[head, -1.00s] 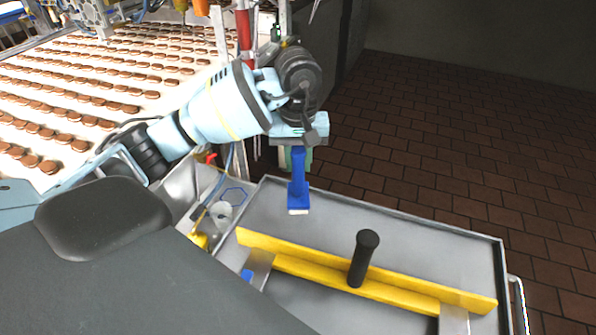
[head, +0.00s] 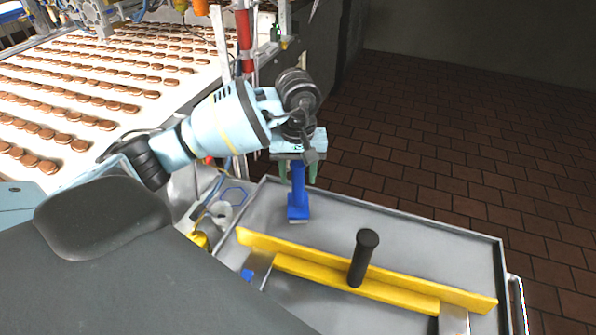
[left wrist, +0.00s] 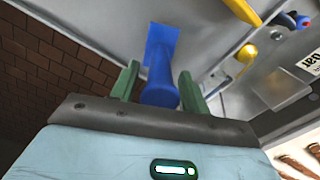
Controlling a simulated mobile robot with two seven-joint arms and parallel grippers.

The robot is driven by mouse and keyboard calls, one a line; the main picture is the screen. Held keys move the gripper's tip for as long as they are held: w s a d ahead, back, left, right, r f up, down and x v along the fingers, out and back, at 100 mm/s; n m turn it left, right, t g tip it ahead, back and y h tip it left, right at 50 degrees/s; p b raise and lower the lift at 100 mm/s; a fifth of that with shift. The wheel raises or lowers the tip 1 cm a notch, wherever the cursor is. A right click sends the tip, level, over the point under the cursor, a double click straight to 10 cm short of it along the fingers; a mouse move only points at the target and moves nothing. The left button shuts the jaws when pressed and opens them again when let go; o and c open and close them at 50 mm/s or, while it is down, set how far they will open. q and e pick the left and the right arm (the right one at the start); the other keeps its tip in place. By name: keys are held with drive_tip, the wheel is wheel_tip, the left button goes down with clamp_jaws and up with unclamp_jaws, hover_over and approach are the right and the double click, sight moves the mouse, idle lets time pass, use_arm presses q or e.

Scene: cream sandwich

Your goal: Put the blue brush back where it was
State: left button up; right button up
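The blue brush (head: 298,205) stands upright, head down, on the grey metal cart top (head: 345,212), near its far left corner. My left gripper (head: 298,176) is above it with green fingers apart on either side of the handle. A gap shows between fingers and handle in the head view, so the gripper looks open around the brush. In the left wrist view, the brush (left wrist: 162,50) lies between the two fingers (left wrist: 158,86), its head against the grey surface. My right gripper is not in view.
A yellow squeegee (head: 400,297) with a black handle (head: 363,258) lies across the cart, close in front of the brush. A grey bin with yellow and blue items is at left. A conveyor with rows of brown cookies (head: 70,105) lies beyond.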

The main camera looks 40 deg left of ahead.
use_arm(q)
drive_tip(key=shift+r, duration=0.1)
wheel_tip(320, 180, up, 12)
drive_tip(key=shift+r+p, duration=0.1)
drive_tip(key=shift+p, duration=0.25)
